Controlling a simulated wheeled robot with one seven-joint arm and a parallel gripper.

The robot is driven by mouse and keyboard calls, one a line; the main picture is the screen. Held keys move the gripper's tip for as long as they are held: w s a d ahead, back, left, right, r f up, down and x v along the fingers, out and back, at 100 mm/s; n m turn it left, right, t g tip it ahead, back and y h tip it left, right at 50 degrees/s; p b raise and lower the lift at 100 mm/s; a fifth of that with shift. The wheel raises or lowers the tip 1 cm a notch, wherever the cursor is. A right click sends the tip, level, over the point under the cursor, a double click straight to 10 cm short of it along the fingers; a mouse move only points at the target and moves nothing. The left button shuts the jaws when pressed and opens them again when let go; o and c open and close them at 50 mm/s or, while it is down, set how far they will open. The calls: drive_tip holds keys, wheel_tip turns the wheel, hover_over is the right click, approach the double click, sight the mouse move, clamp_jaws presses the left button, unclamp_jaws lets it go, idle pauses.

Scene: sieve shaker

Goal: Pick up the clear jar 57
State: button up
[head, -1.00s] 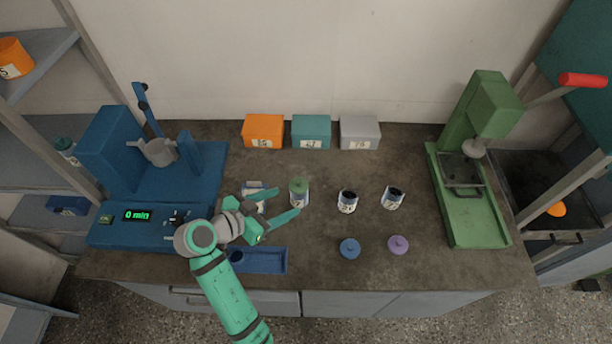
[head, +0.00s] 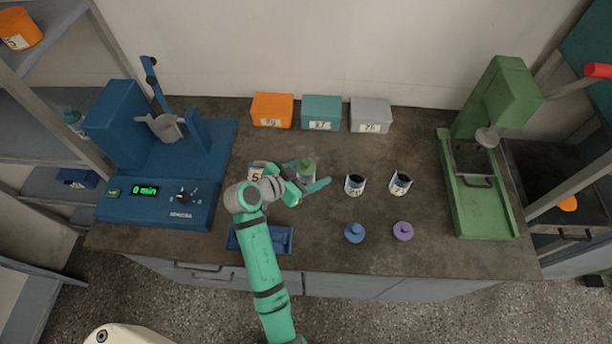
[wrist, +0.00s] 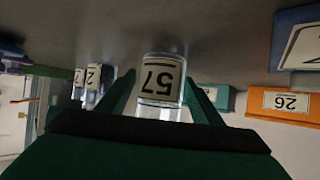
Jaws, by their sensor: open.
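The clear jar 57 (wrist: 160,85) stands between my open fingers in the wrist view, which shows it upside down with its label facing me. My gripper (wrist: 160,95) has one finger on each side of it; contact is not clear. The jar's top is hidden by my gripper body in that view.
Two dark-topped jars (head: 355,184) and (head: 400,183) stand to the right, with a blue lid (head: 354,232) and a purple lid (head: 402,231) in front. Orange (head: 272,110), teal (head: 322,113) and grey (head: 370,115) boxes line the back. The blue shaker (head: 160,200) is left, the green press (head: 485,200) right.

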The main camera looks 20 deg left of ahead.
drive_tip(key=shift+w+d+f, duration=0.15)
drive_tip(key=shift+w+f, duration=0.05)
drive_tip(key=shift+w, duration=0.2)
drive_tip(key=c, duration=1.2)
drive_tip(key=shift+c, duration=0.2)
drive_tip(key=shift+r, duration=0.15)
